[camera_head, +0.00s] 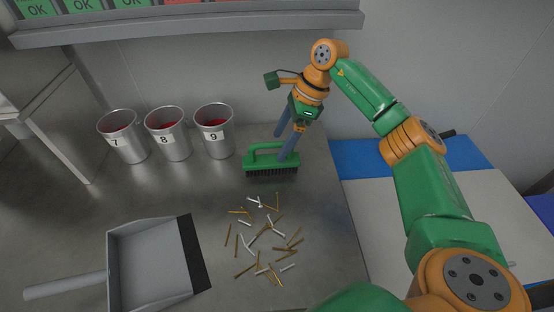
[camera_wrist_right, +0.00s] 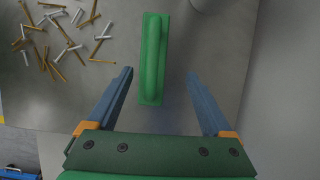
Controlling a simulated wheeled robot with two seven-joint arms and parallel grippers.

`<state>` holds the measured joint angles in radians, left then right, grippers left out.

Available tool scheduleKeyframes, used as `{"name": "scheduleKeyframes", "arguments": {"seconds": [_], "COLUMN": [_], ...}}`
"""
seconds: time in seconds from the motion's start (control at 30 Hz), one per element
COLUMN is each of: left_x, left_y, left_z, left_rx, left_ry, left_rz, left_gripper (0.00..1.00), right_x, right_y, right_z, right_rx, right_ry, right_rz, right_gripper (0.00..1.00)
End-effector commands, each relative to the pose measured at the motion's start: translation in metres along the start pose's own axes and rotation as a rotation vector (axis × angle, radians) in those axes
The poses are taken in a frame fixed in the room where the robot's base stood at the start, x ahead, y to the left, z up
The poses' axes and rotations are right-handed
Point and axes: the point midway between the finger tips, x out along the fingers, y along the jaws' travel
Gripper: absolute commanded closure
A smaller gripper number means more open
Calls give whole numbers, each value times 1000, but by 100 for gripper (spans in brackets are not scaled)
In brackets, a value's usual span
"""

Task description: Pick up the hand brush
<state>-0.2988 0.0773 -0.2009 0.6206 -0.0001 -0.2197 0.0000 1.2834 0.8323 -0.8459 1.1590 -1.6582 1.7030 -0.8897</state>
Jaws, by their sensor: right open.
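The green hand brush (camera_head: 270,161) stands bristles-down on the grey metal table, behind the scattered pins. My right gripper (camera_head: 282,146) is over the brush from behind and above, its two blue fingers spread apart. In the right wrist view the brush (camera_wrist_right: 153,60) lies ahead, with its near end at the opening between the fingertips of the right gripper (camera_wrist_right: 160,75). The fingers do not grip it. I cannot tell how high the fingertips are above the table. My left gripper is not in view.
Several gold and white pins (camera_head: 262,240) lie scattered in front of the brush. A grey dustpan (camera_head: 150,262) lies at the front left. A shelf edge (camera_head: 190,27) runs above.

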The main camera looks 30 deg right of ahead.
Motion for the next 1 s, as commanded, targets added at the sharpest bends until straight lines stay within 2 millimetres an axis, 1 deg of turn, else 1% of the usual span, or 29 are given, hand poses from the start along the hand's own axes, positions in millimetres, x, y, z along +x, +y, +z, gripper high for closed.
{"name": "scheduleKeyframes", "arguments": {"seconds": [0.17,0.2,0.3,0.4,0.57,0.67,0.7,0.77,0.8,0.9,1.0], "left_x": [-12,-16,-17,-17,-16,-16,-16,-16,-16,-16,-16], "left_y": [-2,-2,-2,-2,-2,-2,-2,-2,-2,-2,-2], "left_z": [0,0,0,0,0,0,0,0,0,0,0], "left_rx": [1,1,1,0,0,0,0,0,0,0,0], "left_ry": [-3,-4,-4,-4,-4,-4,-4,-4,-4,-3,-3], "left_rz": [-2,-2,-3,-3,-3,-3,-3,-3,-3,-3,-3], "left_gripper": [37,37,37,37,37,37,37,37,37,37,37], "right_x": [28,37,55,63,63,63,63,63,63,63,63], "right_y": [5,6,5,5,5,5,5,5,5,5,5], "right_z": [1,1,1,1,0,0,0,0,0,0,1], "right_rx": [2,2,2,2,2,2,2,2,2,2,2], "right_ry": [0,0,-4,-4,-5,-5,-5,-5,-5,-5,-6], "right_rz": [8,8,5,3,2,2,2,2,2,3,2], "right_gripper": [15,15,15,15,15,39,50,66,77,100,100]}}
